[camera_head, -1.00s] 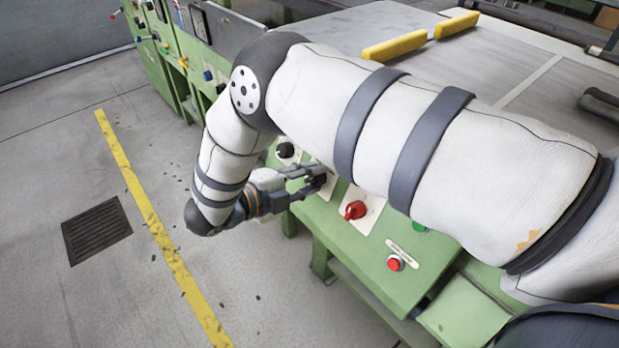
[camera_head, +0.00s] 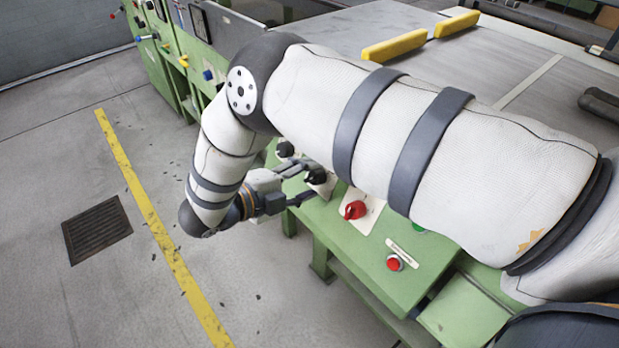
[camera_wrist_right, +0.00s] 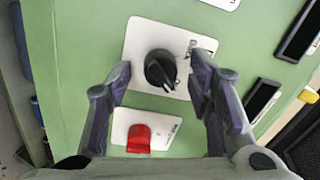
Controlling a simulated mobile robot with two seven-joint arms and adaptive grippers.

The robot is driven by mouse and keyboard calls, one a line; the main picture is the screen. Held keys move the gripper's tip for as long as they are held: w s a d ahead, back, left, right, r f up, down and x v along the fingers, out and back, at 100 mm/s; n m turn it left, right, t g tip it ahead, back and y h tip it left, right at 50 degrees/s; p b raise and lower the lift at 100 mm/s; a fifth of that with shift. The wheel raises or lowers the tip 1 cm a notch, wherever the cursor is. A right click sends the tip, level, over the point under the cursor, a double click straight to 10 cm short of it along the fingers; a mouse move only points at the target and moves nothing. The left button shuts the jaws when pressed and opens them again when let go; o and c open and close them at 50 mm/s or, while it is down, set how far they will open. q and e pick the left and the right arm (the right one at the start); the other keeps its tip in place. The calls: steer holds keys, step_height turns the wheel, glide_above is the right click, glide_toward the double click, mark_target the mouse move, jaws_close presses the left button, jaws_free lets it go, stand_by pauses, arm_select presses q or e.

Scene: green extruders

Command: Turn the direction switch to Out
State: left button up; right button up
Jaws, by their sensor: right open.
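A black rotary switch (camera_wrist_right: 160,70) on a white plate shows in the right wrist view, with small lettering I cannot read. A pale mark on its knob points toward the bottom of that view. My right gripper (camera_wrist_right: 158,74) is open, with one finger on each side of the knob and a gap on both sides. In the head view, my right gripper (camera_head: 304,180) reaches over the green panel from the left, by the black knob (camera_head: 317,176). Whether this is the direction switch, I cannot read. My left gripper is out of view.
A red button (camera_head: 395,263) is nearer the front. Another black knob (camera_head: 285,149) is farther back. Open floor lies left.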

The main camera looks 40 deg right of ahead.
steer(key=v, duration=1.1)
